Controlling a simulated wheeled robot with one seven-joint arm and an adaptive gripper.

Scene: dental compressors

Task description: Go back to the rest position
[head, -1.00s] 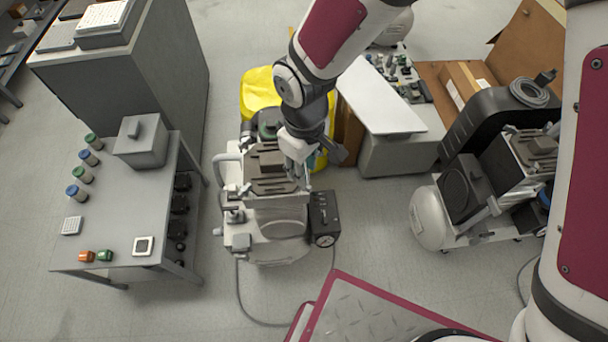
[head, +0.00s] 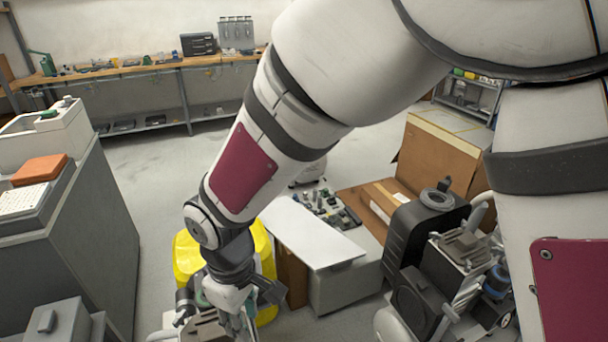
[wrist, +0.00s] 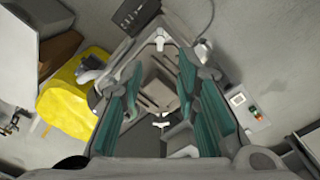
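My gripper (head: 236,308) points down over a compressor (head: 200,332), whose top just shows at the bottom edge of the head view. In the wrist view my gripper (wrist: 161,100) has its green-padded fingers spread apart with nothing held between them. The compressor's dark top block (wrist: 158,92) shows between and beyond the fingers. I cannot tell how large the gap between the fingertips and the compressor is.
A yellow bin (head: 188,258) stands close behind the gripper. A second compressor (head: 440,285) is at the right, near a cardboard box (head: 435,160). A grey cabinet (head: 100,235) is at the left. Open floor (head: 160,170) lies behind, before a workbench (head: 150,68).

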